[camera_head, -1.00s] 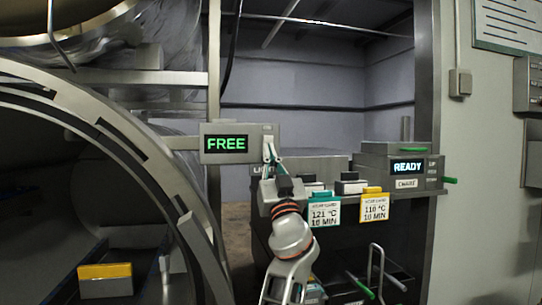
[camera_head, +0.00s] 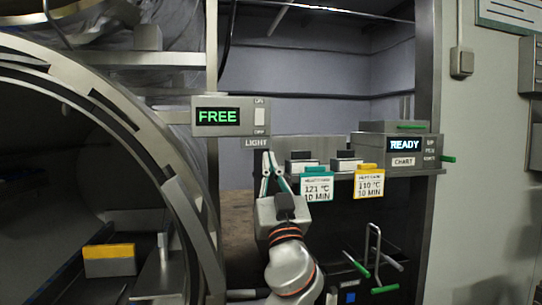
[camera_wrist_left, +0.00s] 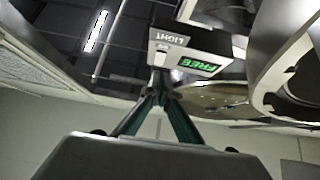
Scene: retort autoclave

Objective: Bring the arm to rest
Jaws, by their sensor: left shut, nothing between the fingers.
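My left gripper (camera_head: 267,157) points up below the light box (camera_head: 231,117), its teal fingers meeting at the tips with nothing between them. The box has a green FREE display, a white rocker switch (camera_head: 259,116) on its right, and a LIGHT label (camera_head: 257,142) below it. In the left wrist view the closed fingers (camera_wrist_left: 160,78) overlap the near edge of the light box (camera_wrist_left: 187,50), which appears upside down. I cannot tell from that view whether they touch it. My right gripper is in neither view.
The round autoclave opening (camera_head: 150,150) stands at left, with a yellow-topped block (camera_head: 109,260) inside. To the right are a teal card (camera_head: 317,185), a yellow card (camera_head: 369,183) and the READY chart unit (camera_head: 405,145). Handles with green grips (camera_head: 385,288) stick out below.

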